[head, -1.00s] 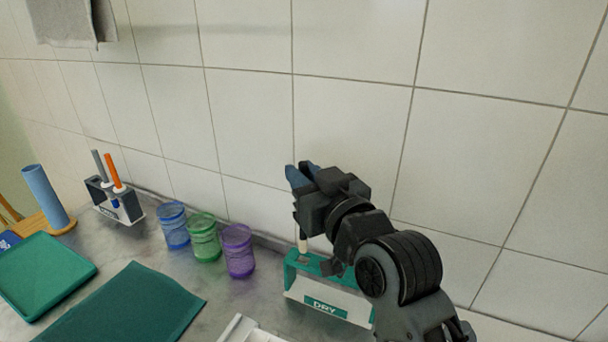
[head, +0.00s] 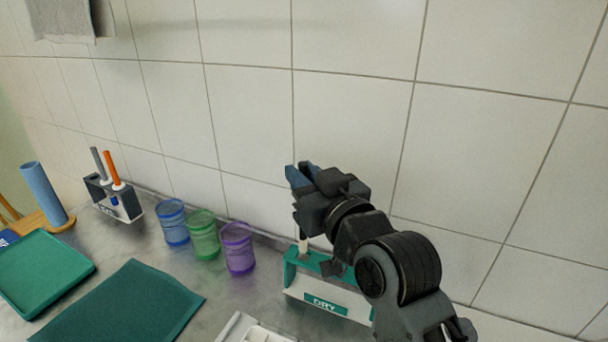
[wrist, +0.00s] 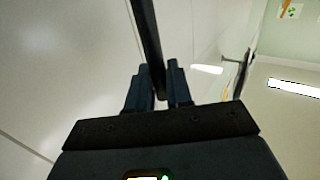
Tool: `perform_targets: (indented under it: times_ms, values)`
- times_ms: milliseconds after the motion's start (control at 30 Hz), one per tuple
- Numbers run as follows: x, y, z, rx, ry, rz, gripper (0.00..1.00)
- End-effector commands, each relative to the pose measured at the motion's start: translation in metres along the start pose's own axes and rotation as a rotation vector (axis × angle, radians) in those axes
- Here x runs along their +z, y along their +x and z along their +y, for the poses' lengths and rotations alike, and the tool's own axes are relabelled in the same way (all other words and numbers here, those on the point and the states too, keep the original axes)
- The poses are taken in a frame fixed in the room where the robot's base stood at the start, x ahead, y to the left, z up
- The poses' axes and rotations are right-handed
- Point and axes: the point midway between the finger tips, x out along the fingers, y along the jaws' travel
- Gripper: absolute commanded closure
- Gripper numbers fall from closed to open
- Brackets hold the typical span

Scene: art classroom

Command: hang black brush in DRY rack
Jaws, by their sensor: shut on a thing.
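My gripper (head: 298,180) is above the left end of the DRY rack, a white and green holder (head: 291,279) standing against the tiled wall. In the wrist view, my gripper (wrist: 159,82) is shut on the black brush, whose dark handle (wrist: 147,35) runs between the two fingers. In the head view the handle is mostly hidden by my gripper. A pale narrow piece (head: 303,245) shows below the gripper at the rack's green top, in line with the brush. I cannot tell whether it is seated in a slot. My arm hides the rack's right part.
Blue (head: 173,224), green (head: 203,236) and purple jars (head: 238,250) stand left of the rack. A second rack (head: 127,206) holding grey and orange brushes is farther left. A green tray (head: 40,270), a dark green mat (head: 130,305) and a white tray (head: 240,328) lie in front.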

Motion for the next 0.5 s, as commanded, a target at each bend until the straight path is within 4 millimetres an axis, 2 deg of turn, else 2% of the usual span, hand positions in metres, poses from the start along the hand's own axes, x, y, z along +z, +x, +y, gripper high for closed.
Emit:
perform_targets:
  times_ms: [500]
  values:
    - [0.018,0.0,0.0,0.0,0.0,0.0,1.0]
